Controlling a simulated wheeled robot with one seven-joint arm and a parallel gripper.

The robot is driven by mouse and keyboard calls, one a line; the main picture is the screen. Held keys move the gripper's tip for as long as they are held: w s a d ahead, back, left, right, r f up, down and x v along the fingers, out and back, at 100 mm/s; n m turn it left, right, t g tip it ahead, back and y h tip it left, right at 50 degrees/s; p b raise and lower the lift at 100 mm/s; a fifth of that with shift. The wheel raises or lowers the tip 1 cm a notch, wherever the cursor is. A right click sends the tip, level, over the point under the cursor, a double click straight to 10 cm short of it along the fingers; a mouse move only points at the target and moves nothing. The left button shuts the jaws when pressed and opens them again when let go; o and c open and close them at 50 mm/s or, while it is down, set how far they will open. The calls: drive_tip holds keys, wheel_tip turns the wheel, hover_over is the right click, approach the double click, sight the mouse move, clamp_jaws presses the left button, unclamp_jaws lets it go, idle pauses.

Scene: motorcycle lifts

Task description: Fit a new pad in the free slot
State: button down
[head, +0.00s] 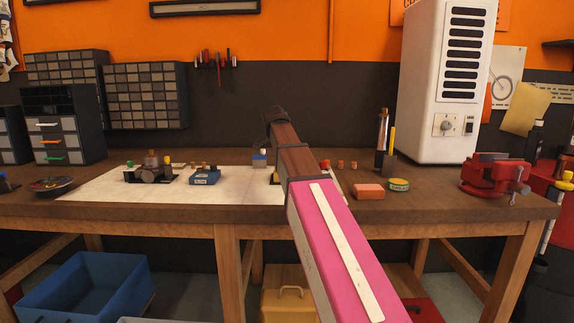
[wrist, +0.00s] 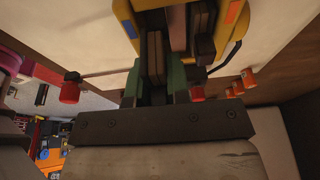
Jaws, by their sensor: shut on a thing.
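In the wrist view my gripper (wrist: 155,85) has its two green-faced fingers closed on a thin dark pad (wrist: 154,55). The pad lies in line with a gap in the yellow caliper (wrist: 179,32), with yellow body on both sides. I cannot tell how deep it sits or whether it touches the walls. Another dark, pad-like plate (wrist: 204,28) shows to the right inside the caliper.
A pale mat (head: 100,185) covers part of the wooden bench. On it stand a dark metal assembly (head: 150,174) and a blue box (head: 204,177). Right of my arm are an orange-red block (head: 369,192), a green-rimmed tin (head: 398,185) and a red vise (head: 490,177).

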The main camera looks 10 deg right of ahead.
drive_tip(key=shift+r, duration=1.65)
